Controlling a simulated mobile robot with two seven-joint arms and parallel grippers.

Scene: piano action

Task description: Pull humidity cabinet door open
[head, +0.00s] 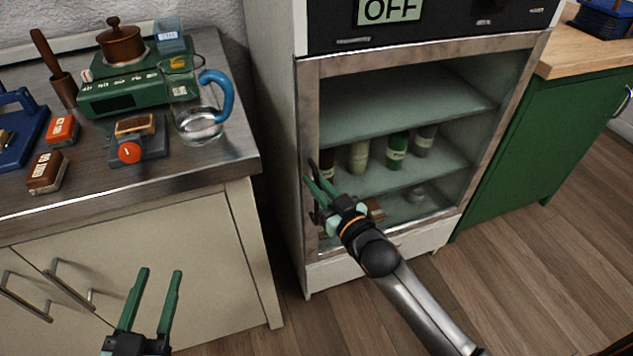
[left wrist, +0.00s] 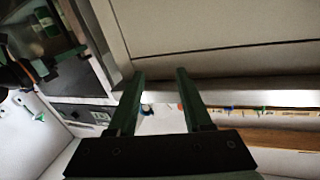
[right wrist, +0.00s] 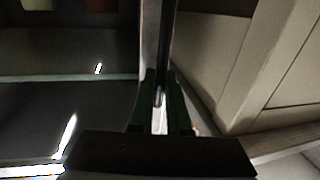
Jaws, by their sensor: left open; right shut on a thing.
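The humidity cabinet (head: 275,130) stands in the middle of the head view, with an OFF display on top. Its glass door has a metal frame (head: 425,55) and looks flush with the cabinet front. My right gripper (head: 318,178) is at the door's left edge. In the right wrist view, my right gripper (right wrist: 160,88) is shut on the dark upright door handle (right wrist: 166,50); its fingers cover part of it. My left gripper (head: 160,272) is open and empty in front of the left counter, and its spread fingers show in the left wrist view (left wrist: 160,75).
The steel counter (head: 225,165) at left bears a glass jug (head: 195,105) with a blue handle, a green device (head: 110,95) and small boxes. A green cupboard (head: 545,140) adjoins at right. Bottles (head: 397,150) stand inside the cabinet. The wooden floor (head: 540,270) in front is clear.

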